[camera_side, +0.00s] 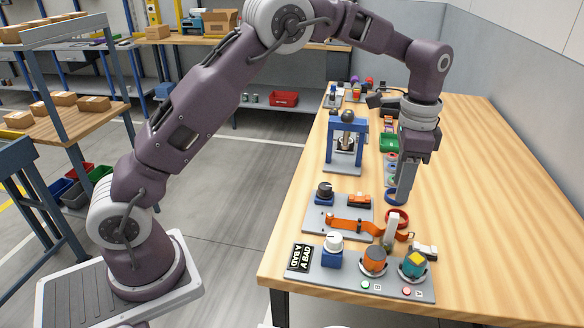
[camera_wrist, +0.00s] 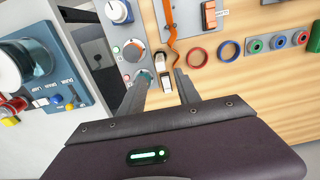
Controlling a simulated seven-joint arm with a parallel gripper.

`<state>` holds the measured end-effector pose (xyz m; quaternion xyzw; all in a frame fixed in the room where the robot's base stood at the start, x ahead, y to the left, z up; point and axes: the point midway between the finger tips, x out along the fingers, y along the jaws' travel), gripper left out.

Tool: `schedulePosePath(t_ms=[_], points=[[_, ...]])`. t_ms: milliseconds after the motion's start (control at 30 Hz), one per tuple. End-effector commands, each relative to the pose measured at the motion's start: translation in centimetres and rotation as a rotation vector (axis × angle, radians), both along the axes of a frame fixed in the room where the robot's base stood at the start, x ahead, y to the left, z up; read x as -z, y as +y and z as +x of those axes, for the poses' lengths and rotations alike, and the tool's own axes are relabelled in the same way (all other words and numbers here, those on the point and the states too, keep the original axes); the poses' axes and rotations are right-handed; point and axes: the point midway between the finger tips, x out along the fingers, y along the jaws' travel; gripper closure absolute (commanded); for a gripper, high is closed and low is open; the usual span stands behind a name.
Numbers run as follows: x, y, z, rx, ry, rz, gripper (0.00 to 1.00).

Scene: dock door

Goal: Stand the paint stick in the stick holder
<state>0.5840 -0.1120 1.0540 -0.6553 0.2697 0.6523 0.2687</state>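My gripper (camera_side: 402,198) points down over the wooden bench, near a blue ring (camera_side: 396,197). In the wrist view my gripper (camera_wrist: 162,76) has its two fingers apart, with no object visibly held between them. A pale upright piece (camera_side: 390,232) stands by the panel's back edge; in the wrist view a pale piece (camera_wrist: 162,60) lies beyond the fingertips. I cannot tell whether it is the paint stick. I cannot single out the stick holder with certainty.
The front panel (camera_side: 330,280) carries knobs, buttons and an "A BAD" label. An orange strap (camera_side: 350,224) lies behind it. A red ring (camera_side: 397,216) is near the gripper. A blue press-like frame (camera_side: 345,145) stands farther back. The bench's right side (camera_side: 490,190) is clear.

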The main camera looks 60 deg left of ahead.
Motion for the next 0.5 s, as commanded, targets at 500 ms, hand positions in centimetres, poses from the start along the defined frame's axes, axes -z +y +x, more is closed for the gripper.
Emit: schedulePosePath(t_ms=[500], points=[[-13.9, 6.0, -26.2, -0.613, -0.370, -0.148, 0.61]])
